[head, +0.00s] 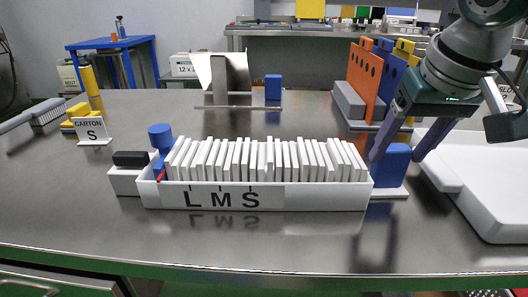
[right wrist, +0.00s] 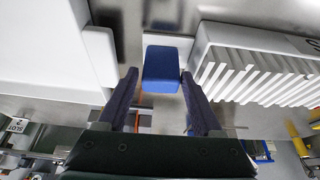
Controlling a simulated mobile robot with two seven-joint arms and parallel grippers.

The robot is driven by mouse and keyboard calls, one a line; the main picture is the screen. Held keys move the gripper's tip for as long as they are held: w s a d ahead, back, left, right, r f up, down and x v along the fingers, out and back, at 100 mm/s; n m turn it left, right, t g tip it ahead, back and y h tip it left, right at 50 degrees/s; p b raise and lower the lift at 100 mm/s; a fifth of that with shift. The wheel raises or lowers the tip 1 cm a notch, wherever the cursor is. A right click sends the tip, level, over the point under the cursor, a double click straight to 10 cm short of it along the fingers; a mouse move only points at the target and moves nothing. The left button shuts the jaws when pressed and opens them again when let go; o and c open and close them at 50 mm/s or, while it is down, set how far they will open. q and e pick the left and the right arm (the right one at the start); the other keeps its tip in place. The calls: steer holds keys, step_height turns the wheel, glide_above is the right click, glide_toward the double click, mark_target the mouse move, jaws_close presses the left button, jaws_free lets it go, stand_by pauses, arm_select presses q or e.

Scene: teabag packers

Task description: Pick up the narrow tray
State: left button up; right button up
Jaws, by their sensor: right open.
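A long white narrow tray (head: 270,197) stands near the front of the steel table, lettered L M S and holding a row of upright white pieces. It shows at the right in the right wrist view (right wrist: 262,33). A blue block (head: 396,168) on a white base is at its right end; I cannot tell whether they are joined. My right gripper (head: 396,160) points down, open, with one finger on each side of the blue block, which also shows between the fingertips in the right wrist view (right wrist: 165,70). Contact is unclear. My left gripper is not in view.
A large white tray (head: 490,222) lies close to the right of my right gripper. A rack of orange, blue and yellow panels (head: 364,84) stands behind. A blue knob (head: 160,137) and a black-topped white box (head: 130,175) are at the tray's left end. The table front is clear.

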mark_target(391, 162)
steer(key=b+x, duration=0.1)
steer(key=x, duration=0.3)
steer(key=shift+r, duration=0.1)
jaws_close()
stand_by(0.4)
steer(key=shift+a, duration=0.1)
